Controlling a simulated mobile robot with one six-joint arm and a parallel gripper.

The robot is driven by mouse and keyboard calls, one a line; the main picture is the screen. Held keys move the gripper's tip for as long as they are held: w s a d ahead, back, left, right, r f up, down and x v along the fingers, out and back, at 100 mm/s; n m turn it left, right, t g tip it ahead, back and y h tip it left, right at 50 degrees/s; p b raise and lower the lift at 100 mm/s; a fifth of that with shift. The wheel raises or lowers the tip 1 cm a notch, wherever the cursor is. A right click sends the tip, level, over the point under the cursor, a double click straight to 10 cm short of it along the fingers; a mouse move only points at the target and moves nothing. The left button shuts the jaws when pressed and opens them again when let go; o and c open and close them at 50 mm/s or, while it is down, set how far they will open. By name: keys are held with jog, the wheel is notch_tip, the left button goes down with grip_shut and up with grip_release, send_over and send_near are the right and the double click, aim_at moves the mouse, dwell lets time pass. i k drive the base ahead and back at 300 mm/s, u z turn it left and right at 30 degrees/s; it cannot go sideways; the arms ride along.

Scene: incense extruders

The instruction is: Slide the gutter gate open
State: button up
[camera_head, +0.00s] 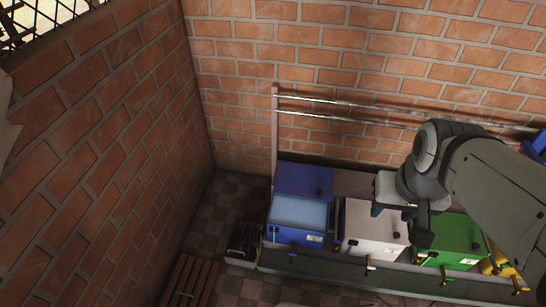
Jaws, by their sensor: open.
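A long grey channel (335,274), which looks like the gutter, runs along the front of a row of coloured boxes. Several small brass-coloured handles or taps (369,264) stand along it. I cannot tell for certain which part is the gutter gate; a small dark slatted piece (243,240) sits at the channel's left end. My gripper (402,214) is open and hangs over the white box and the left edge of the green box, apart from the channel. Its fingertips are small and partly dark against the boxes, and I see nothing held between them. My arm hides part of the right end of the row.
A blue box (297,220) with its lid raised, a white box (372,229) and a green box (450,242) stand side by side. Metal rails (340,101) run along the brick wall behind. A wooden slatted piece (192,282) lies at lower left. Checkered floor (215,215) is bare left of the boxes.

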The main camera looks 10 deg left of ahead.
aim_at(257, 245)
jog(key=u, duration=1)
jog(key=k, duration=1.05)
jog(key=z, duration=0.25)
jog(key=i, duration=1)
jog(key=z, duration=0.05)
